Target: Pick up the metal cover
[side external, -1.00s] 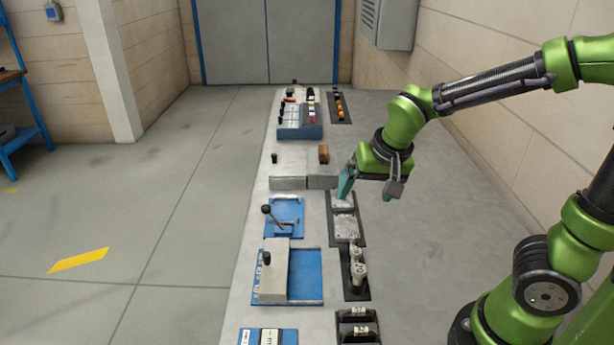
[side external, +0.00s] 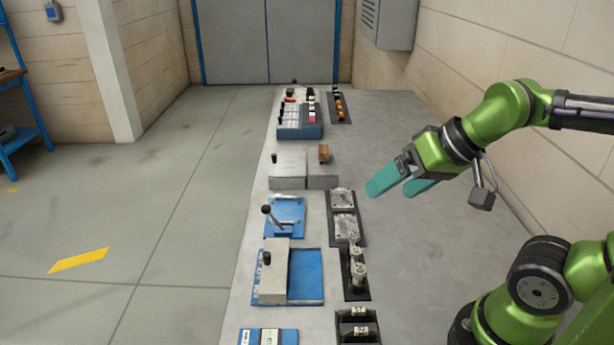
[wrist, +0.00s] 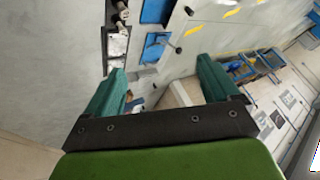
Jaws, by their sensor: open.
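Two flat silvery metal pieces lie in a black tray (side external: 361,241) on the bench; the far piece (side external: 342,198) and the near piece (side external: 344,227) are side by side. I cannot tell which of them is the metal cover. A metal piece (wrist: 117,46) also shows at the upper left of the wrist view. My gripper (side external: 391,188) is open and empty, with teal fingers. It is above and to the right of the tray, tilted and pointing left. Its fingers (wrist: 160,72) show apart in the wrist view.
White-topped cylinders (side external: 358,270) stand in a black holder just nearer than the tray. A blue lever fixture (side external: 285,217) and a blue plate with a grey block (side external: 305,276) are to the left. Grey blocks (side external: 288,177) lie beyond. The bench right of the tray is clear.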

